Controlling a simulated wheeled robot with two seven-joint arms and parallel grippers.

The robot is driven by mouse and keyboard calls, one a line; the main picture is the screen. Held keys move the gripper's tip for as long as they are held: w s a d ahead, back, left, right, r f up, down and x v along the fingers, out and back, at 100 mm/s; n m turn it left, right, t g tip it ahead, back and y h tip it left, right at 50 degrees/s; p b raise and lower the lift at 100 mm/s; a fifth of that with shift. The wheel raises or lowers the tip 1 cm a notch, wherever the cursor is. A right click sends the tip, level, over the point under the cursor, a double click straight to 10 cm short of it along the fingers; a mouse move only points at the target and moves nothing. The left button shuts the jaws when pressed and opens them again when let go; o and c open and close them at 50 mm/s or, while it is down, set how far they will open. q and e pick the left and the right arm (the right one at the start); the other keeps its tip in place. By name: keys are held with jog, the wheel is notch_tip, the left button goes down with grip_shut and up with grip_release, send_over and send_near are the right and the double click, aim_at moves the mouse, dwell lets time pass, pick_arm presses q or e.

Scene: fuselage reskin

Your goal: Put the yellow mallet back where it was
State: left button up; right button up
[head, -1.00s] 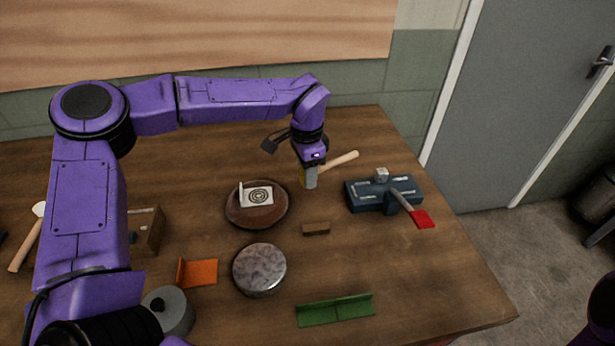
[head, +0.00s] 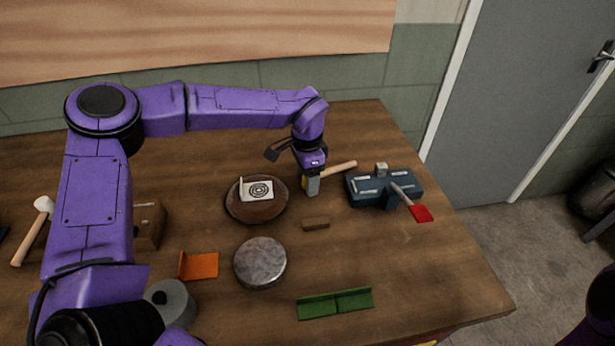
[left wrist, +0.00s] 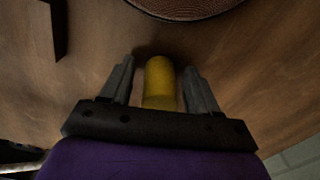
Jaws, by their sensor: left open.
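The yellow mallet shows in the head view by its pale wooden handle (head: 341,168), which points right and back from my left gripper (head: 311,188). Its yellow head is mostly hidden behind the fingers there. In the left wrist view the yellow head (left wrist: 160,84) stands between the two fingers of my left gripper (left wrist: 160,68). The fingers are apart, with a gap on each side of the head. The gripper is low at the table, right of the round brown dish. My right gripper is not in view.
The brown dish (head: 257,208) holds a card with a ring pattern. A blue tool with a red-tipped handle (head: 375,189) is close on the right. A small brown block (head: 316,223) and a round grey disc (head: 260,263) lie in front. A green angled piece (head: 334,303) lies nearer.

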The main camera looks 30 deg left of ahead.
pick_arm(q)
notch_tip(320, 180, up, 12)
jog(key=shift+r+b, duration=0.2)
jog(key=shift+b, duration=0.5)
